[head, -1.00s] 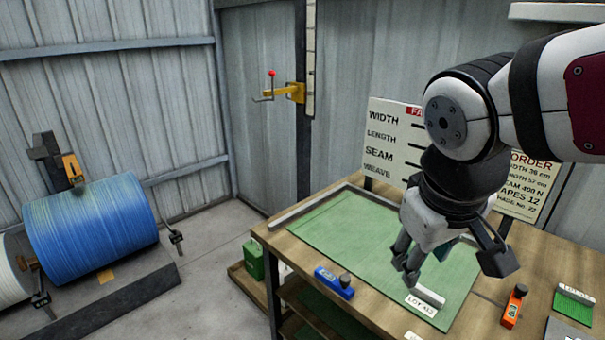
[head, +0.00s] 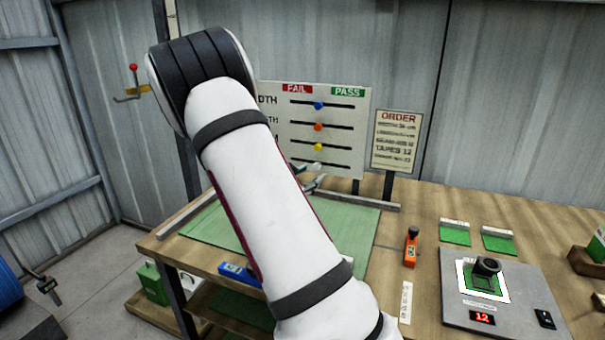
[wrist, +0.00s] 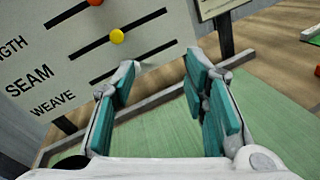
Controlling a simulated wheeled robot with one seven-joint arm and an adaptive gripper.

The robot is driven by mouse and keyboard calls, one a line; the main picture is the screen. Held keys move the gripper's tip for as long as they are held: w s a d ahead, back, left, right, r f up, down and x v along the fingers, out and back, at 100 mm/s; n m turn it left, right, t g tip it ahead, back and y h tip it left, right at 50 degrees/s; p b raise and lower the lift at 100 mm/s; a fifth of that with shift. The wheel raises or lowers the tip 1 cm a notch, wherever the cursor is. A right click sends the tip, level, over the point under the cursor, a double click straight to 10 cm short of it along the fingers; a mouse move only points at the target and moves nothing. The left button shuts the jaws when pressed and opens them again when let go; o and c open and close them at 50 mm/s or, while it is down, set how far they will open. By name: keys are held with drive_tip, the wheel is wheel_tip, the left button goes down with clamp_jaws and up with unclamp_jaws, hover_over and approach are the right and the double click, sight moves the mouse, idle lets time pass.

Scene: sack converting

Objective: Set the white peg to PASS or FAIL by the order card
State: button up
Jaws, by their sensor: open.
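The gauge board (head: 275,130) stands at the back of the bench, with FAIL at left and PASS at right over slotted rows. Blue (head: 319,105), orange (head: 318,127) and yellow (head: 318,147) pegs sit near mid-slot. In the wrist view, the WEAVE slot (wrist: 160,49) runs below the yellow peg (wrist: 117,36). I cannot make out the white peg; my left finger covers part of that slot. My gripper (wrist: 160,82) is open before the lower board, nothing visible between its teal pads. The order card (head: 397,148) reads TAPES 12; its other lines are blurred.
A grey device (head: 520,318) at right shows 12 on its red display (head: 482,318), with a black eyepiece (head: 487,266) over a green swatch. An orange tool (head: 411,246) and a blue tool (head: 240,275) lie on the bench. My arm hides the board's left labels.

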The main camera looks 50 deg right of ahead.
sight(317, 167)
drive_tip(key=w+d+f+n+t, duration=0.1)
drive_tip(key=w+f+n+t, duration=0.2)
drive_tip(key=w+f+n, duration=0.25)
drive_tip(key=shift+m+t, duration=0.3)
drive_tip(key=shift+m, duration=0.05)
drive_tip(key=x, duration=0.4)
drive_tip(key=b+x, duration=0.1)
drive_tip(key=x, duration=0.8)
drive_tip(key=shift+s+d+b, duration=0.25)
drive_tip(key=shift+d+b, duration=0.05)
drive_tip(key=shift+d, duration=0.15)
clamp_jaws()
drive_tip(key=shift+s, duration=0.1)
